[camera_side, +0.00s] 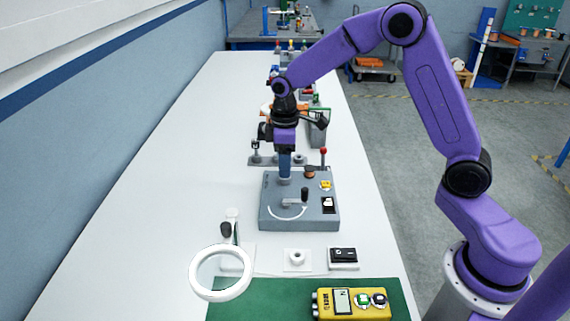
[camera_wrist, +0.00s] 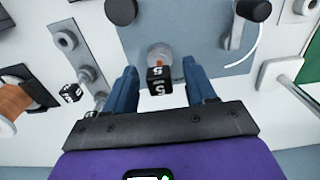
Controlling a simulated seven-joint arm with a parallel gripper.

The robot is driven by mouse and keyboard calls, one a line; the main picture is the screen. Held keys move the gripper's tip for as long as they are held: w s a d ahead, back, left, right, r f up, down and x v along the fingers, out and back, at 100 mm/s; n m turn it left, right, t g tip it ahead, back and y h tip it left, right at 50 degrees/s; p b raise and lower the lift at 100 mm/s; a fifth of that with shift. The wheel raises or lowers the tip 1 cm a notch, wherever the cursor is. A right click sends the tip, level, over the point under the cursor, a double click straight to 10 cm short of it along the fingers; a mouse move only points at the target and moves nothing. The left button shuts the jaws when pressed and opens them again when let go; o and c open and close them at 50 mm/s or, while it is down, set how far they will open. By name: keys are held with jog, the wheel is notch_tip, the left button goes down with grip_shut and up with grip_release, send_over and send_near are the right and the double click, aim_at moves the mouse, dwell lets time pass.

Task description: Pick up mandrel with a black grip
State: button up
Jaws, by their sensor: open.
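In the wrist view, a black block with white marks (camera_wrist: 159,82) sits between my fingers, above a round grey socket (camera_wrist: 158,52) with a bit of orange showing. It looks like the black grip of a mandrel; its shaft is mostly hidden. My gripper (camera_wrist: 161,92) is open, with one blue finger on each side of the block and visible gaps. In the side view my gripper (camera_side: 284,176) points down over the back left corner of the grey-blue panel (camera_side: 270,217). There the fingers hide the block.
A ring magnifier (camera_side: 221,293) and yellow meter (camera_side: 350,302) are in front. The table's left side is clear.

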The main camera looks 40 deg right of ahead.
jog(key=shift+f, duration=0.15)
grip_shut()
jog(key=shift+r, duration=0.45)
notch_tip(320, 180, up, 2)
jog(key=shift+r, duration=0.1)
jog(key=s+d+r, duration=0.1)
jog(key=s+r, duration=0.9)
jog(key=s, duration=0.4)
jog(key=shift+d, duration=0.15)
